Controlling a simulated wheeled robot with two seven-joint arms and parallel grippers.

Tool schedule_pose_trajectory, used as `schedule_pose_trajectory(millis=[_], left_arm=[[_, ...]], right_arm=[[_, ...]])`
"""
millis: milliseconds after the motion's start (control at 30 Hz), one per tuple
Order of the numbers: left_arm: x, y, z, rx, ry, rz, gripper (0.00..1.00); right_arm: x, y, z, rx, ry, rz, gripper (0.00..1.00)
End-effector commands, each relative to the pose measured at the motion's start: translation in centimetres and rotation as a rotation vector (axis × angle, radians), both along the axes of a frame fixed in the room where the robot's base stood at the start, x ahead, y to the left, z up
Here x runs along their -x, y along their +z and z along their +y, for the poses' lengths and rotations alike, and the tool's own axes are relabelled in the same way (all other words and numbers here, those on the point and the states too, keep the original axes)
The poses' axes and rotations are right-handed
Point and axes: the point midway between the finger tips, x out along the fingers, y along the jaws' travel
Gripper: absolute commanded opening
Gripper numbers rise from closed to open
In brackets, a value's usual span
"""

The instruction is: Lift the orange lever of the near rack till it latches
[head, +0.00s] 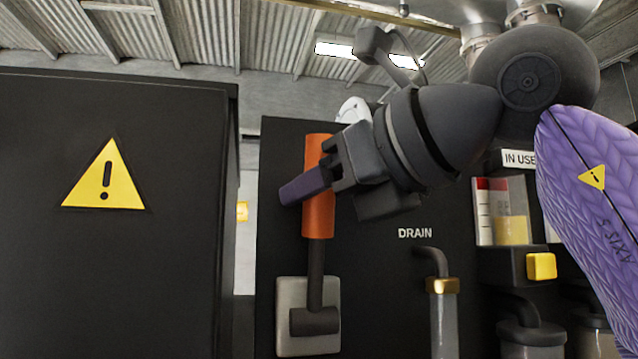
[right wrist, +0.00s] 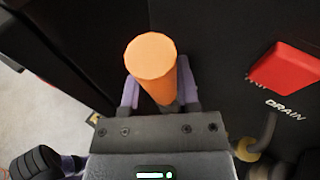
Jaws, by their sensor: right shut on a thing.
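The orange lever (head: 318,218) stands upright on a dark shaft above a pale plate (head: 293,318) on the black rack front. My right gripper (head: 308,186) reaches in from the right and is shut on the orange handle, with one purple finger crossing its front. In the right wrist view the handle's round orange end (right wrist: 151,56) sits between the two purple fingers (right wrist: 157,95). Whether the lever is latched cannot be seen. My left gripper is not in the head view.
A black cabinet (head: 60,255) with a yellow warning sign stands at the left, a narrow gap beside it. Right of the lever are a drain pipe (head: 440,262), a gauge with yellow fluid (head: 511,230) and a yellow button (head: 541,266). A red part (right wrist: 284,66) shows in the wrist view.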

Motion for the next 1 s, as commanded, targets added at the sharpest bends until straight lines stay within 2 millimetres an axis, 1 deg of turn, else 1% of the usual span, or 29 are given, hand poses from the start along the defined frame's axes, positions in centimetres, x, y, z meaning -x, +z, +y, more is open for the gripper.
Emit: schedule_pose_trajectory(millis=[167, 200, 267, 300, 333, 533, 633, 667, 800, 900, 1000], left_arm=[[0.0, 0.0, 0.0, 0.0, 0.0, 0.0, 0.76], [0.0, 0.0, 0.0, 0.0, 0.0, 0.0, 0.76], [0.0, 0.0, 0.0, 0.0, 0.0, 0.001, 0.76], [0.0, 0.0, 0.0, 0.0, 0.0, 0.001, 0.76], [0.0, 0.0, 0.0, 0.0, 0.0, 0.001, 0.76], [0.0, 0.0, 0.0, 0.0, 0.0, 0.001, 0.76], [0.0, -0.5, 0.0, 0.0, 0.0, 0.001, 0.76], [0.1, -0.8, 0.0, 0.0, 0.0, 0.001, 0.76], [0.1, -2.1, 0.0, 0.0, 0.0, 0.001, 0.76], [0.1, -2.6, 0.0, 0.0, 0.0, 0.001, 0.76], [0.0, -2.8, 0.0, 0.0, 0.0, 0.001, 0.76]], right_arm=[[0.0, 0.0, 0.0, -0.002, 0.0, -0.001, 0.0], [0.0, 0.0, 0.0, -0.002, 0.0, -0.001, 0.49], [0.0, 0.0, 0.0, -0.002, 0.0, -0.001, 0.61], [0.0, 0.0, 0.0, -0.001, 0.0, -0.001, 0.7], [0.0, 0.0, 0.0, -0.001, 0.0, -0.001, 0.76], [0.0, 0.0, 0.0, -0.001, 0.0, -0.001, 0.76], [0.5, 0.0, -0.6, -0.001, -0.001, -0.001, 0.76], [0.8, 0.1, -1.0, -0.002, -0.001, -0.004, 0.76], [3.1, 0.8, -3.8, -0.004, -0.003, -0.005, 0.76], [4.6, 1.5, -5.6, -0.003, -0.003, -0.005, 0.76], [5.7, 2.0, -6.8, -0.002, -0.002, -0.004, 0.76]])
